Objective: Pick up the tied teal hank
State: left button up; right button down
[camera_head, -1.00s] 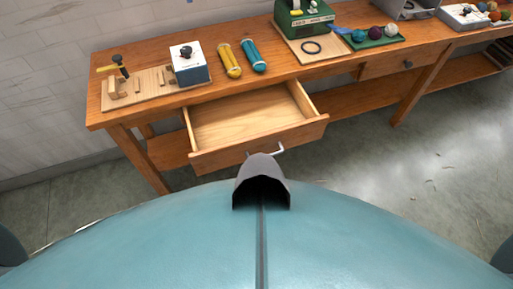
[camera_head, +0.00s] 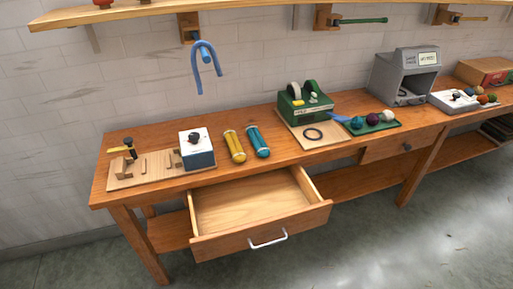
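A teal hank (camera_head: 257,141) lies on the wooden table (camera_head: 290,160), above the open drawer. It is long and narrow, with lighter bands near its ends that look like ties. A similar yellow hank (camera_head: 234,146) lies close to its left. A blue loop-shaped item (camera_head: 206,65) hangs on a wall hook above the table. Neither of my grippers is in the head view.
The open drawer (camera_head: 290,225) looks empty and juts from the table's front. A white-and-blue box (camera_head: 197,149) stands left of the hanks. A green machine (camera_head: 305,104) stands to their right. A green tray (camera_head: 372,125) holds several balls. A wall shelf (camera_head: 130,12) runs above.

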aim_at(262, 149)
jog(key=i+l, duration=0.4)
jog(key=i+l+u, duration=0.1)
jog(key=i+l, duration=0.3)
jog(key=l, duration=0.15)
